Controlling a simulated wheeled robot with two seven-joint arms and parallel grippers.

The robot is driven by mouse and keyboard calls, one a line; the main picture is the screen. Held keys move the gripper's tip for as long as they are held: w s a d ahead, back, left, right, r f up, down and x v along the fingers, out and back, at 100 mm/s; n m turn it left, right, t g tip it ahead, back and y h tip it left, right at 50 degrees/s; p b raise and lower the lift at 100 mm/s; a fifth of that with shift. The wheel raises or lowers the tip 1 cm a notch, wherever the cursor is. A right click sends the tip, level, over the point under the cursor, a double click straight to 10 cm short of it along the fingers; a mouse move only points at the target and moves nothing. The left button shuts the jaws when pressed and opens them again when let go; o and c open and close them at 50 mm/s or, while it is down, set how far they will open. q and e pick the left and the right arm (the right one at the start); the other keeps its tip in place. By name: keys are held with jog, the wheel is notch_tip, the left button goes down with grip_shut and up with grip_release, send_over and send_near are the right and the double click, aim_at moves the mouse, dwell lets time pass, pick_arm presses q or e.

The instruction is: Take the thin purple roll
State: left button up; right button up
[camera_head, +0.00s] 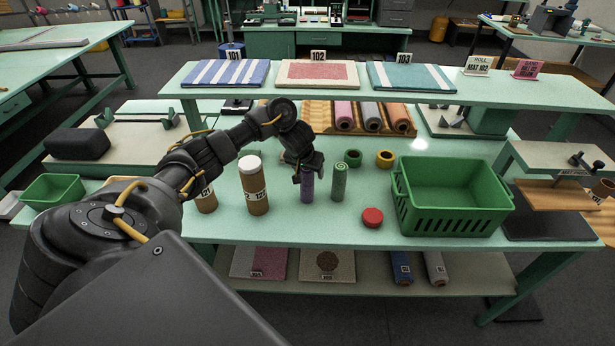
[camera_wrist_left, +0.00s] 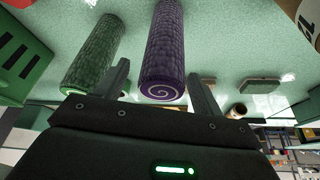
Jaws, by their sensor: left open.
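The thin purple roll (camera_head: 307,187) stands upright on the green table, left of a green roll (camera_head: 339,183). My left gripper (camera_head: 304,174) is above and at the purple roll, pointing down. In the left wrist view the purple roll (camera_wrist_left: 172,55) lies between the two open fingers, its spiral end facing the palm. The green roll (camera_wrist_left: 92,60) is just outside one finger there. I cannot tell whether a finger touches the purple roll. My right gripper is not in view.
A green basket (camera_head: 450,198) stands to the right, with a red lid (camera_head: 372,217) beside it. A white-capped tube (camera_head: 252,183) stands to the left. Green (camera_head: 353,158) and yellow (camera_head: 385,158) rings lie behind. A raised shelf (camera_head: 430,93) crosses the back.

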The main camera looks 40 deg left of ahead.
pick_arm(q)
jog(key=shift+w+a+f, duration=0.15)
jog(key=shift+w+f, duration=0.2)
jog(key=shift+f, duration=0.3)
jog(key=shift+s+r, duration=0.1)
jog(key=shift+c, duration=0.7)
jog(key=c, duration=1)
jog(key=shift+o, duration=0.2)
